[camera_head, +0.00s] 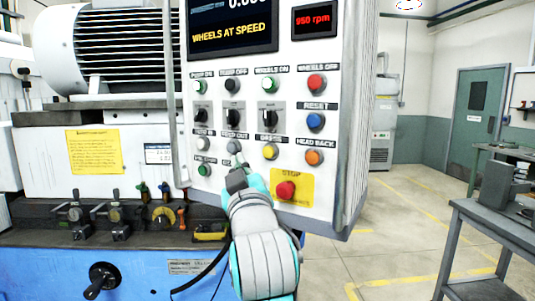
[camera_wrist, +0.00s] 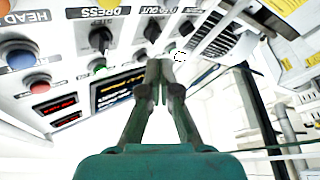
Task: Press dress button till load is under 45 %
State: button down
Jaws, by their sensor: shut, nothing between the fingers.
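The yellow button (camera_head: 270,151) under the DRESS label is on the control panel (camera_head: 330,190) in the head view, with nothing on it. My gripper (camera_head: 237,167) is in front of the panel, below and left of it, close under the grey FEED OUT button (camera_head: 234,147). I cannot tell whether it touches the panel. The screen (camera_head: 232,27) reads WHEELS AT SPEED; no load figure is readable.
An orange HEAD BACK button (camera_head: 315,158) is right of the yellow one, with a blue RESET button (camera_head: 316,121) above. A red STOP button (camera_head: 286,190) on a yellow plate sits below, close to my gripper. A grey table (camera_head: 490,219) stands right; floor between is clear.

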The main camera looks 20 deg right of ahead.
aim_at(264, 156)
jog(key=shift+w+d, duration=1.25)
jog(key=shift+d, duration=0.3)
jog(key=shift+w+d, duration=1.25)
jog(key=shift+d, duration=0.25)
jog(key=shift+w+d, duration=0.1)
jog(key=shift+w+d, duration=0.15)
jog(key=shift+d, duration=0.05)
jog(key=shift+w+d, duration=0.35)
jog(key=shift+d, duration=0.1)
jog(key=shift+s+a, duration=0.1)
jog(key=shift+a, duration=0.05)
dwell(0.5)
jog(key=shift+s+a, duration=0.5)
jog(key=shift+a, duration=0.1)
jog(key=shift+a, duration=0.1)
jog(key=shift+s+a, duration=1.6)
jog(key=shift+a, duration=0.25)
